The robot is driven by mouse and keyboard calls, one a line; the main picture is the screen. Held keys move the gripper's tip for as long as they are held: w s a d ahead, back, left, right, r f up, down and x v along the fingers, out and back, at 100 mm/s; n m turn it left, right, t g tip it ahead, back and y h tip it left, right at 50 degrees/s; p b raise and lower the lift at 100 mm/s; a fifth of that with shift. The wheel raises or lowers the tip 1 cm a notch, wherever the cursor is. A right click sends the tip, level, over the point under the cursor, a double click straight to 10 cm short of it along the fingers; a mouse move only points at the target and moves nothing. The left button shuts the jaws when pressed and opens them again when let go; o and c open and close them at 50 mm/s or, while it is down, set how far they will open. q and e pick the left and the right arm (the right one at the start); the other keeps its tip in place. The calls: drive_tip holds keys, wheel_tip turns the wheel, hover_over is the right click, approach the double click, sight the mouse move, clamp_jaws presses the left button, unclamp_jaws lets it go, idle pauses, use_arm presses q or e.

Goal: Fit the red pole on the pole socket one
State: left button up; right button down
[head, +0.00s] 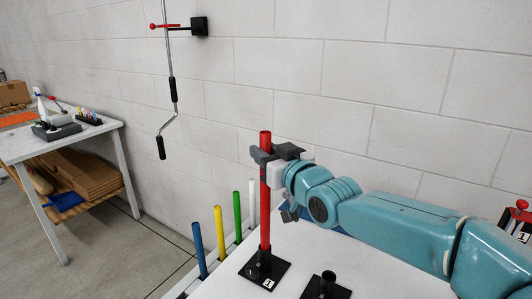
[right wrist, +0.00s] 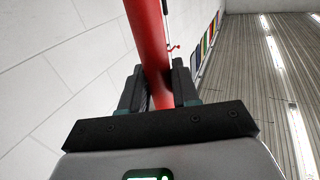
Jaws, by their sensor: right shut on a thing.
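The red pole (head: 265,195) stands upright in the head view. Its lower end meets the black pole socket (head: 264,270) whose plate carries a label reading 1; whether it is fully seated I cannot tell. My right gripper (head: 267,153) is shut on the pole near its top. In the right wrist view the red pole (right wrist: 150,50) runs between the two dark fingers of my right gripper (right wrist: 160,88). A second black socket (head: 327,286) stands empty to the right on the white table. My left gripper is not in view.
Blue (head: 199,250), yellow (head: 220,234), green (head: 238,217) and white (head: 252,201) poles stand in a rack along the table's left edge. A workbench (head: 62,145) with boxes stands at the far left. A crank rod (head: 170,80) hangs by the block wall.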

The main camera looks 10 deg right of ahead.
drive_tip(key=shift+f+b, duration=0.35)
drive_tip(key=shift+f, duration=0.1)
drive_tip(key=c, duration=0.8)
unclamp_jaws()
drive_tip(key=shift+r, duration=0.1)
drive_tip(key=shift+o, duration=0.2)
